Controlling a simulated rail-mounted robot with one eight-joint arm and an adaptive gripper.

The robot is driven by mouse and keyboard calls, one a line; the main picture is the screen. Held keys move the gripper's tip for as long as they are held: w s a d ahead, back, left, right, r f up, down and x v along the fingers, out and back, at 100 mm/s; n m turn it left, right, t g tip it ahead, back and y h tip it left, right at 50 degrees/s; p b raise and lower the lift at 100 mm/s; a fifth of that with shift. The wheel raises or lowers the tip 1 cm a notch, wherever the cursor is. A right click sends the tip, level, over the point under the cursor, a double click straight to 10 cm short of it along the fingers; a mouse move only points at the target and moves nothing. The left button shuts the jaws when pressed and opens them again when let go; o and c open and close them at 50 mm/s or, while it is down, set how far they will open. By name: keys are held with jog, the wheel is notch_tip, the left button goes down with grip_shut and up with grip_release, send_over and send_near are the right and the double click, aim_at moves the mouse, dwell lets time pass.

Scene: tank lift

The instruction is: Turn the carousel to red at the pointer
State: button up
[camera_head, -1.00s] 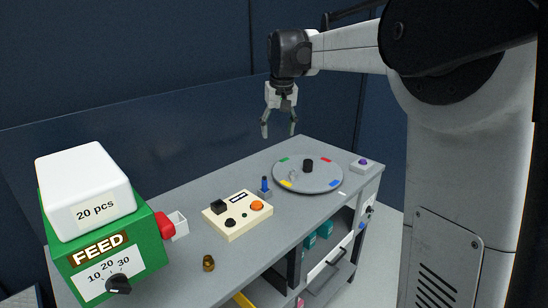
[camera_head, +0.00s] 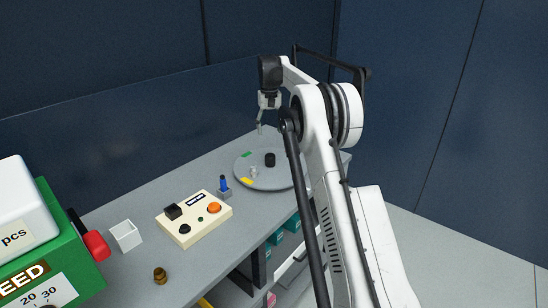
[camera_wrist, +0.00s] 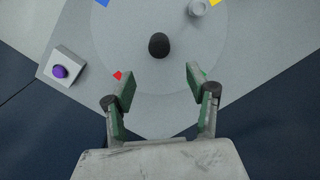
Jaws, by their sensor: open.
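The carousel is a flat grey disc (camera_head: 284,179) on the bench, with a black centre knob (camera_head: 269,160). A green mark (camera_head: 246,154) and a yellow mark (camera_head: 246,181) show on its left side; my arm hides its right side. In the wrist view, a red mark (camera_wrist: 118,75) lies by the left fingertip, and a blue mark (camera_wrist: 102,3) and a yellow one sit at the top edge. My gripper (camera_wrist: 157,80) is open and empty above the disc, its fingers either side of the space below the knob (camera_wrist: 159,45). I cannot make out the pointer.
A small box with a purple button (camera_wrist: 60,72) stands beside the disc. A cream control box (camera_head: 194,219), a blue peg (camera_head: 223,183), a white open box (camera_head: 125,236), a brass piece (camera_head: 159,275) and a green feeder (camera_head: 60,255) stand along the bench.

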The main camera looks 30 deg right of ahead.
aim_at(270, 155)
notch_tip(270, 155, down, 14)
jog(key=shift+d+f+p, duration=0.1)
jog(key=shift+d+p, duration=0.05)
jog(key=shift+p, duration=0.3)
jog(key=shift+c, duration=0.2)
grip_shut()
dwell(0.3)
